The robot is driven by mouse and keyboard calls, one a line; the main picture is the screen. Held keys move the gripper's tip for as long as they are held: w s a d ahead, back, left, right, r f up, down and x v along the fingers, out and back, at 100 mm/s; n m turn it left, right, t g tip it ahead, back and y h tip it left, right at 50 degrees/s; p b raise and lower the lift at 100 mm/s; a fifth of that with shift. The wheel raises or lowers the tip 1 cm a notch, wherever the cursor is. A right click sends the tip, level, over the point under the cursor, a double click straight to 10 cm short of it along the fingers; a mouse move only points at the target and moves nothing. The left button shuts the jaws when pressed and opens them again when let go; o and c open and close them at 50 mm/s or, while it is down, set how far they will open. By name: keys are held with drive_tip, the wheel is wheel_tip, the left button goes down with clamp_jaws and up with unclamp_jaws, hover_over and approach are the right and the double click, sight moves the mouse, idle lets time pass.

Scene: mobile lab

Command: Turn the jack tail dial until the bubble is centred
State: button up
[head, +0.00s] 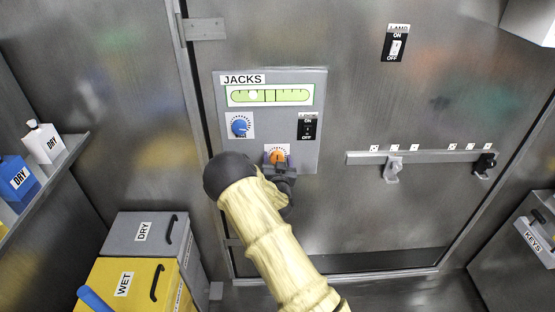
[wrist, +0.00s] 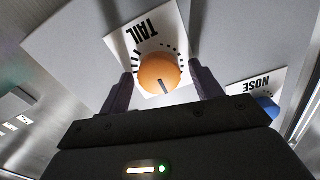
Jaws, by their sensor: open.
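The JACKS panel (head: 268,112) is on the metal wall, with a green bubble level (head: 290,96) along its top. The pale bubble (head: 253,95) lies left of the level's middle marks. The orange tail dial (head: 277,156) is low on the panel; in the wrist view the tail dial (wrist: 160,73), labelled TAIL, has a dark pointer line near its lower edge. My gripper (wrist: 162,80) is open, with one finger on each side of the dial; I cannot tell whether either touches it. The blue nose dial (head: 240,126) is upper left of the tail dial.
A black ON/OFF switch (head: 307,127) is on the panel's right side. A rail (head: 420,157) with a grey slider and a black end piece runs right of the panel.

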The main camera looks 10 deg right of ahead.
drive_tip(key=shift+c, duration=0.3)
drive_tip(key=c, duration=0.9)
drive_tip(key=shift+c, duration=0.2)
drive_tip(key=shift+f+n+b, duration=0.1)
drive_tip(key=shift+n+b, duration=0.3)
drive_tip(key=shift+b, duration=0.05)
drive_tip(key=n+b, duration=0.4)
drive_tip(key=n, duration=0.2)
drive_tip(key=n+b, duration=0.4)
drive_tip(key=n, duration=0.2)
drive_tip(key=n+b, duration=0.4)
drive_tip(key=n, duration=0.3)
drive_tip(key=shift+a+f, duration=0.1)
drive_tip(key=shift+a, duration=0.15)
